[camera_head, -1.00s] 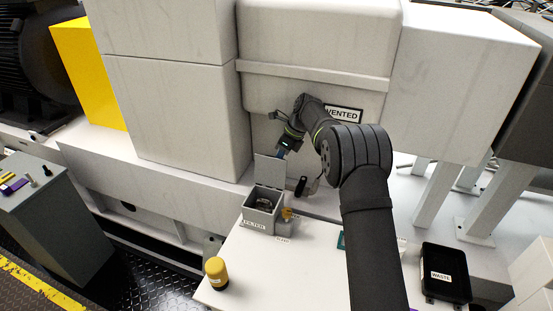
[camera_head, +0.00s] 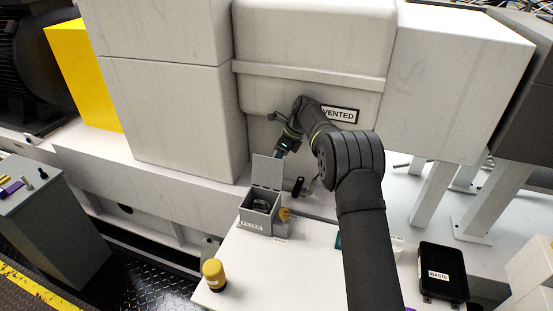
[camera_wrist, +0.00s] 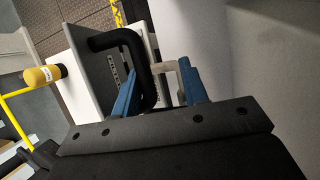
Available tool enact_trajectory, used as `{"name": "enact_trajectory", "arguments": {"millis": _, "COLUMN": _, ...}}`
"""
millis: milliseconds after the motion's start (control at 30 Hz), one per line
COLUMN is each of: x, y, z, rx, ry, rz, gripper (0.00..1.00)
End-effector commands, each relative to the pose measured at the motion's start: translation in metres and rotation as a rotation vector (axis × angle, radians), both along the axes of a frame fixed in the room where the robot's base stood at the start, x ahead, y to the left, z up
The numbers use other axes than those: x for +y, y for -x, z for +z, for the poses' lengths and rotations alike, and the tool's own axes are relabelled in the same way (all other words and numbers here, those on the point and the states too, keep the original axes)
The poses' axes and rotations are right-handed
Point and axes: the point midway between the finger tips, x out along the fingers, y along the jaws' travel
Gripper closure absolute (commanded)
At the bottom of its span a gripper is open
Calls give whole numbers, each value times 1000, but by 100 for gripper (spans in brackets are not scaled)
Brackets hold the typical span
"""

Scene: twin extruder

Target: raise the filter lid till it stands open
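The grey filter box (camera_head: 261,216) stands on the white table, its label facing front. Its lid (camera_head: 267,171) stands nearly upright at the back of the box, and the box's top is open with a dark round part inside. My gripper (camera_head: 281,153) is just above and behind the lid's top edge. In the wrist view my gripper's blue fingers (camera_wrist: 158,68) are apart. A black bent bar (camera_wrist: 148,60) shows between them in the picture; I cannot tell whether they touch it. A grey panel (camera_wrist: 86,72), seemingly the lid, lies left of the fingers.
A yellow-capped container (camera_head: 214,274) stands at the table's front left. A small brass-coloured part (camera_head: 284,214) is beside the box. A black waste tray (camera_head: 443,272) lies at the right. The large machine housing (camera_head: 310,40) is close behind my gripper.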

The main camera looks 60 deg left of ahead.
Motion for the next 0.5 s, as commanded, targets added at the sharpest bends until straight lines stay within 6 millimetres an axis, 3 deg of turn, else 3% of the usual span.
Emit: {"name": "enact_trajectory", "arguments": {"millis": 500, "x": 0, "y": 2, "z": 1, "rx": 2, "ry": 0, "rz": 1, "gripper": 64}}
